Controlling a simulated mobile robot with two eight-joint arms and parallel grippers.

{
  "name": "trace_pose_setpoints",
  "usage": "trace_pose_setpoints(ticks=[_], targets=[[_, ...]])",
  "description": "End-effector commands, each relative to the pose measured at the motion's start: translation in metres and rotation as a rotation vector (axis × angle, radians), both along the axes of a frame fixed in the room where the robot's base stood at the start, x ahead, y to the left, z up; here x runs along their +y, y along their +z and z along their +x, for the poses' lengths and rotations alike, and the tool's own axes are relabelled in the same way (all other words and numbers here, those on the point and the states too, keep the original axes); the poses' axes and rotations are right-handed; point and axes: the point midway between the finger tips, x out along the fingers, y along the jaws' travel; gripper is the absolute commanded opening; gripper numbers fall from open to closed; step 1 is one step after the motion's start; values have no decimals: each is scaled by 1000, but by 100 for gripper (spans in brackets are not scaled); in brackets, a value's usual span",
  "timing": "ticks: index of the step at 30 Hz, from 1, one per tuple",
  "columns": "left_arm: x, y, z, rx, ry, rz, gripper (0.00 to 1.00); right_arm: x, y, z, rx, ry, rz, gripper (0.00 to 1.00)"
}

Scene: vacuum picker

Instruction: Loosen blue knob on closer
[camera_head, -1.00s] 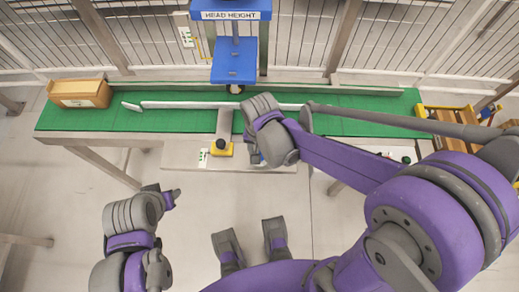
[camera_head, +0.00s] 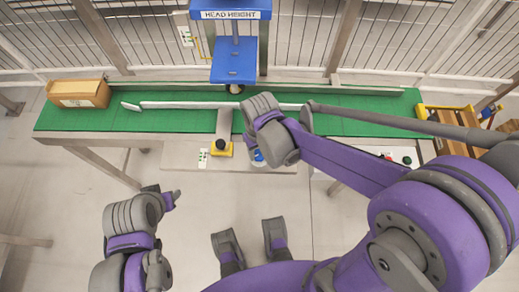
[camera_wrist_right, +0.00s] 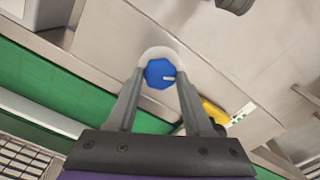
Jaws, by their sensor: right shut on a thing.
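The blue knob (camera_wrist_right: 159,74) is on a pale panel face in the right wrist view, with a white mark on its front. My right gripper (camera_wrist_right: 160,62) is shut on it, one finger on each side. In the head view a small part of the knob (camera_head: 258,156) shows beside my right gripper (camera_head: 256,158), below the front edge of the green conveyor (camera_head: 180,120). The rest of it is hidden by my wrist. My left gripper (camera_head: 172,197) is low on the left, away from the knob; its jaws are too small to read.
A yellow box with a black button (camera_head: 221,149) is just left of the knob. A cardboard box (camera_head: 78,93) sits at the conveyor's left end. A blue "HEAD HEIGHT" frame (camera_head: 233,60) stands over the middle. Floor in front of the conveyor is clear on the left.

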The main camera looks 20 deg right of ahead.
Motion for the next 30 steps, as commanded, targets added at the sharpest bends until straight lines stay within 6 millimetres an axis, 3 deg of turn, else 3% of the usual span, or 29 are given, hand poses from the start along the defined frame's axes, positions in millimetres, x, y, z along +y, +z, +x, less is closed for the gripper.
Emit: trace_pose_setpoints(ticks=[16, 17, 21, 30], targets=[[0, 0, 0, 0, 0, 0, 50, 0, 0, 0, -1, 25, 0, 0], [0, 0, 0, 0, 0, 0, 50, 0, 0, 0, -1, 25, 0, 56], [0, 0, 0, 0, 0, 0, 50, 0, 0, 0, 0, 24, 0, 81], [0, 0, 0, 0, 0, 0, 50, 0, 1, 0, 0, 23, 0, 81]])
